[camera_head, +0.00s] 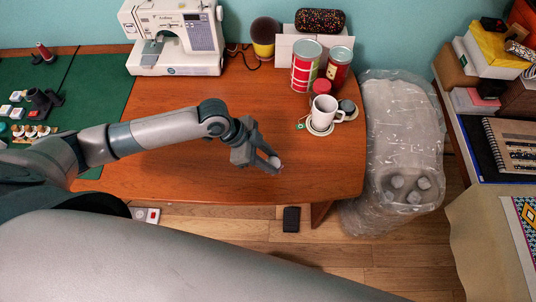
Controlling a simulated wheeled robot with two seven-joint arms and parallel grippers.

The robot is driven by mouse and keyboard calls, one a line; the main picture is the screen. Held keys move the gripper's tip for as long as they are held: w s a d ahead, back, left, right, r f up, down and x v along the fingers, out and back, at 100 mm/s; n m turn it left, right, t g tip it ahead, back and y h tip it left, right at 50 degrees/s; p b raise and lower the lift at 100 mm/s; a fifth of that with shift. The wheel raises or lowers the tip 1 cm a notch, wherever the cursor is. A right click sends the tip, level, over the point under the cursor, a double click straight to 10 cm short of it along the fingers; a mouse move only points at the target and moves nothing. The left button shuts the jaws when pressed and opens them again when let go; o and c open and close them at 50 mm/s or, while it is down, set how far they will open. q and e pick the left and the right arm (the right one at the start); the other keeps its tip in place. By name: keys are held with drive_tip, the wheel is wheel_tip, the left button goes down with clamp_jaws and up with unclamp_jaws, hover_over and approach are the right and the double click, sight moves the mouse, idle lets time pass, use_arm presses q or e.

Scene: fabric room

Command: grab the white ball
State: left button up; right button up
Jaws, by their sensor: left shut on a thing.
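A small white ball (276,162) is between the fingertips of my left gripper (271,164). The gripper is shut on it, above the wooden table (180,182) near its front right part. The fingers hide part of the ball. Whether the ball touches the table is hard to tell. My left arm reaches in from the left across the table. My right gripper is not in view.
A white mug (322,113) stands on a coaster beyond the gripper, with red cans (305,66) behind it. A sewing machine (176,36) stands at the back left. A plastic-wrapped item (400,130) stands right of the table. The table between is clear.

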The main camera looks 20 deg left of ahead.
use_arm(q)
drive_tip(key=s+d+r+b, duration=0.1)
drive_tip(key=s+d+r, duration=0.2)
drive_tip(key=s, duration=0.3)
drive_tip(key=shift+s+r+b, duration=0.2)
drive_tip(key=shift+r+b, duration=0.1)
drive_tip(key=shift+r, duration=0.25)
